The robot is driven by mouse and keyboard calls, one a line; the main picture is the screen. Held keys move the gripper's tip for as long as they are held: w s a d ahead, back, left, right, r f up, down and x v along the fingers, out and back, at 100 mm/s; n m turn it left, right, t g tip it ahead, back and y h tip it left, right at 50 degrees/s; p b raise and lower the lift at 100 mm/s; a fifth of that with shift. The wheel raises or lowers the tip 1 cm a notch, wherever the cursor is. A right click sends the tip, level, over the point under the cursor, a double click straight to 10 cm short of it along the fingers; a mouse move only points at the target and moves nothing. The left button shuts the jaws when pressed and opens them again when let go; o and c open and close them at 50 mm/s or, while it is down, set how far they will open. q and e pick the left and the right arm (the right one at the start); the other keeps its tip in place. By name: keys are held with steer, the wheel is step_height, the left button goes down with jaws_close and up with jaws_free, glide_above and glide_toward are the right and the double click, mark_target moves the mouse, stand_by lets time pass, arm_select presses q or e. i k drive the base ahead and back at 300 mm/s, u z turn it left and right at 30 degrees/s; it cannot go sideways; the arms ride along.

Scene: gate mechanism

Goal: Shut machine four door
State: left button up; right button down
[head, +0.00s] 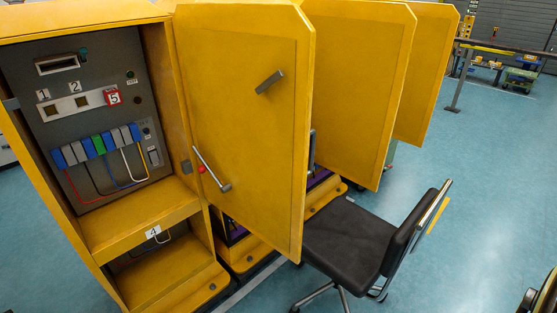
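Machine four is a yellow cabinet (150,217) at the left, with a small white "4" label (153,231) on its lower front. Its yellow door (243,140) stands wide open, hinged on the cabinet's right side and swung out to the right. The door's inner face shows a grey lever (269,82) near the top and a long metal bar handle (212,170) with a red spot lower down. The interior holds a grey panel (90,118) with coloured blocks and wires. Neither of my grippers is in view.
Two more yellow doors (357,85) (428,75) stand open behind. A black office chair (360,243) stands right of the machine four door, partly behind its lower edge. Blue floor (470,190) is clear at the right. A dark and yellow object is cut off at the bottom right corner.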

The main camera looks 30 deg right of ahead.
mark_target(259, 145)
steer(key=u, duration=0.1)
steer(key=k, duration=0.15)
steer(key=u, duration=2.85)
steer(key=k, duration=2.7)
steer(key=z, duration=1.95)
steer(key=i, duration=0.5)
steer(key=z, duration=0.05)
